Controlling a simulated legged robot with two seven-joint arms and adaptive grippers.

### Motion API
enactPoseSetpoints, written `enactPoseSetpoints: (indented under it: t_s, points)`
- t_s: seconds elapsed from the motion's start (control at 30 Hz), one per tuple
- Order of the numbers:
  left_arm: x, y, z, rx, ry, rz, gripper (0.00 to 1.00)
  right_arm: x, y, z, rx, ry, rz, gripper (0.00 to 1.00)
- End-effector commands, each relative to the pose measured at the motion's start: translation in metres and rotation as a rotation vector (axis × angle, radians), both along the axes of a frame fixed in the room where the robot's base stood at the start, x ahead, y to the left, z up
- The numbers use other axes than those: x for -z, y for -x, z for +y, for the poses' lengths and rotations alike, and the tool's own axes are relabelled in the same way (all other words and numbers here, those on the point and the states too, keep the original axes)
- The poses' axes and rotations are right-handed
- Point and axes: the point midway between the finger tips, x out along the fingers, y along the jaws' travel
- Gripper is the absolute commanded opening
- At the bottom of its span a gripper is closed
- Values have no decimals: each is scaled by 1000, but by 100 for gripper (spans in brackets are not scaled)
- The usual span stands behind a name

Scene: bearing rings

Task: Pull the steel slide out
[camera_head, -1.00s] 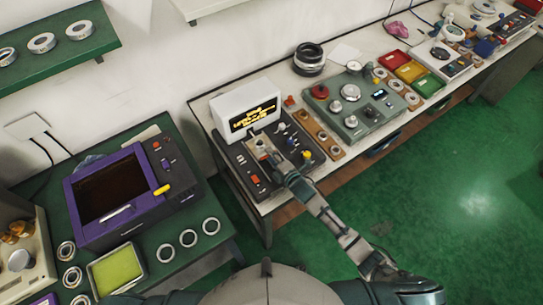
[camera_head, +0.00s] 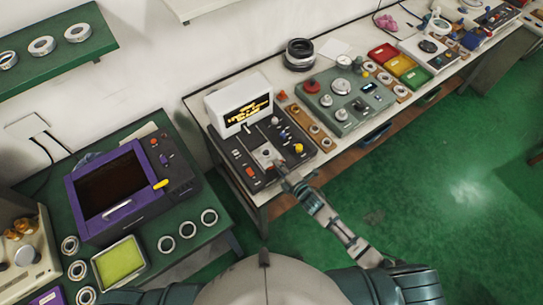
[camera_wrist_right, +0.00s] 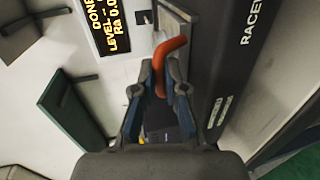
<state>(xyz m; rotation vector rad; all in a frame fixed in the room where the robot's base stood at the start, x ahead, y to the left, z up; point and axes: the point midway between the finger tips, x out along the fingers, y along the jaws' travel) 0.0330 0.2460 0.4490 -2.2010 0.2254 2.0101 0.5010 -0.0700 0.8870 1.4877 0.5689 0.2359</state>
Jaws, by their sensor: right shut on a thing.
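The steel slide (camera_head: 265,154) is a pale metal plate with a round part on it, lying on the dark tester (camera_head: 241,168) below its white-framed display. A dark stretch of tester shows between the slide and the display. In the right wrist view the slide (camera_wrist_right: 177,30) shows as a grey plate with an orange-red bent handle (camera_wrist_right: 171,50). My right gripper (camera_head: 279,167) is at the slide's near end. In the wrist view its fingers (camera_wrist_right: 160,80) are shut on the handle. My left gripper is not in view.
The tester's display (camera_head: 246,111) shows yellow text. A wooden strip with rings (camera_head: 314,128) and a grey-green device (camera_head: 345,101) stand to its right. A purple machine (camera_head: 110,190) and loose rings (camera_head: 187,230) are on the green table at left. Green floor is clear at right.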

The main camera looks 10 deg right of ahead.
Motion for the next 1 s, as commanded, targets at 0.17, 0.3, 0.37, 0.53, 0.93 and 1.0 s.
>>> enactPoseSetpoints:
  t_s: [0.17,0.3,0.37,0.53,0.93,1.0]
  points:
    - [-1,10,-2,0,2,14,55,4,6,0,-2,4,7,0]
    - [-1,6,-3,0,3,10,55,5,5,-1,0,6,8,0]
    - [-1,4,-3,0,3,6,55,6,5,-1,1,7,10,0]
    - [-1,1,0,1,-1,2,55,5,5,-1,0,5,7,37]
    - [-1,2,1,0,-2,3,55,0,19,-8,-2,2,5,37]
    - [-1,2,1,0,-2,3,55,-3,31,-14,-3,2,5,37]
